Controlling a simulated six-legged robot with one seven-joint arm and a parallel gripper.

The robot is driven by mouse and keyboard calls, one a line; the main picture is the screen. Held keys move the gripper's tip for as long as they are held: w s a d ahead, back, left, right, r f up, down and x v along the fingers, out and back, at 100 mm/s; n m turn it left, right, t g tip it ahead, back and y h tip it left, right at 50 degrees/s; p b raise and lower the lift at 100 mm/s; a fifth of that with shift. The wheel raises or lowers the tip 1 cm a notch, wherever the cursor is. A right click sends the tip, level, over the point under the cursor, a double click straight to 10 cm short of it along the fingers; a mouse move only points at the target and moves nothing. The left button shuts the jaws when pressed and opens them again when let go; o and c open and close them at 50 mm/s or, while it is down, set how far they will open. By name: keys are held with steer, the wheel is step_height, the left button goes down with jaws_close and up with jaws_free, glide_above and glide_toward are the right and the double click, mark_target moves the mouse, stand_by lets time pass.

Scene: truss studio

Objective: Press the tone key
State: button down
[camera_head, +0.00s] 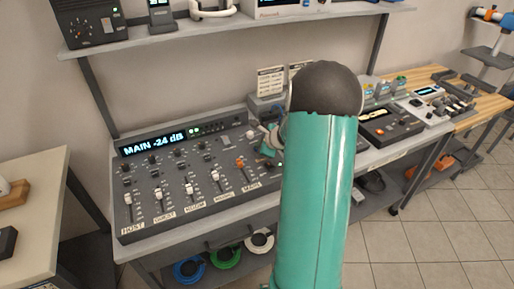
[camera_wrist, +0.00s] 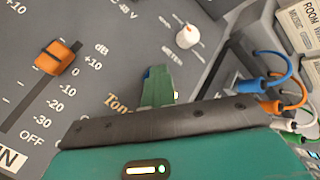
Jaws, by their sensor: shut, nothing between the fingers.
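The mixing console (camera_head: 185,215) lies on the bench with a lit display (camera_head: 152,144) reading "MAIN -24 dB". In the wrist view, a gold "Tone" label (camera_wrist: 117,102) is printed on its grey panel, partly covered by my gripper. My gripper (camera_wrist: 158,78) is shut and empty, its green fingertips just right of and above that label. It also shows in the head view (camera_head: 268,148), at the console's right part. The tone key itself is hidden behind the fingers; I cannot tell whether they touch it. A small yellowish spot shows at the fingers' right edge.
An orange fader (camera_wrist: 57,58) is left of my fingers, and a white knob (camera_wrist: 187,36) is above them. Blue and orange cable plugs (camera_wrist: 262,85) stand close on the right. In the head view, a shelf (camera_head: 240,24) spans above the console.

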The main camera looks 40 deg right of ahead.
steer(key=shift+r, duration=0.35)
step_height(320, 180, up, 6)
stand_by(0.7)
stand_by(2.2)
